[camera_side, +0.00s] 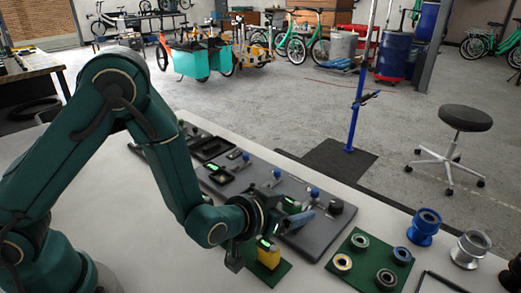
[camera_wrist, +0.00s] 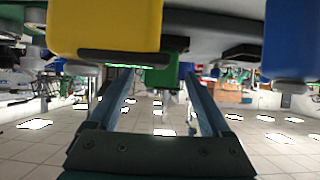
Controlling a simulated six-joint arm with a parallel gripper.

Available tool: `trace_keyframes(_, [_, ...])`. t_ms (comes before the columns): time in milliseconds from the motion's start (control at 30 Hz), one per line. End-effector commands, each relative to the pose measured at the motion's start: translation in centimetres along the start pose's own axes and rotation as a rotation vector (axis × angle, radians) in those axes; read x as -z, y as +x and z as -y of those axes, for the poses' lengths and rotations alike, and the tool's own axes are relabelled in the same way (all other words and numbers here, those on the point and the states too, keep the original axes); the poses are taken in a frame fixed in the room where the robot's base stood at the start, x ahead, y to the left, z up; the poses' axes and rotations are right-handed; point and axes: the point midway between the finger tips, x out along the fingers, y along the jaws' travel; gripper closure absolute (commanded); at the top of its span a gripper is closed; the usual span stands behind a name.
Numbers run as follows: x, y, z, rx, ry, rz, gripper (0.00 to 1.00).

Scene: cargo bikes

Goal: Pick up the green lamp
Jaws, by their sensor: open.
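In the wrist view a green block-shaped thing (camera_wrist: 161,76), which looks like the green lamp, shows ahead between my two fingers. It is apart from them, with space on both sides. My gripper (camera_wrist: 160,95) is open and empty. In the side view my gripper (camera_side: 293,213) is low over the workbench, beside a yellow lamp (camera_side: 268,256) on a green mat. The yellow lamp also shows large at the top left of the wrist view (camera_wrist: 105,25). I cannot pick out the green lamp clearly in the side view; my wrist may hide it.
A blue block (camera_wrist: 291,40) is at the wrist view's right edge. A dark tray (camera_side: 315,240) with blue-topped pegs lies behind my gripper. A green mat (camera_side: 362,268) with several rings and blue and silver hubs are to the right. Bare table lies in front of the tray's left part.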

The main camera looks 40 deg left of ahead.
Motion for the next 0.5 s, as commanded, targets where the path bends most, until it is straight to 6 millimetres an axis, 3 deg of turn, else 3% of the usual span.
trace_keyframes(200, [0.0,2.6,0.1,0.002,-0.001,0.001,0.17])
trace_keyframes(500, [-0.1,4.1,0.1,0.0,0.0,0.002,0.17])
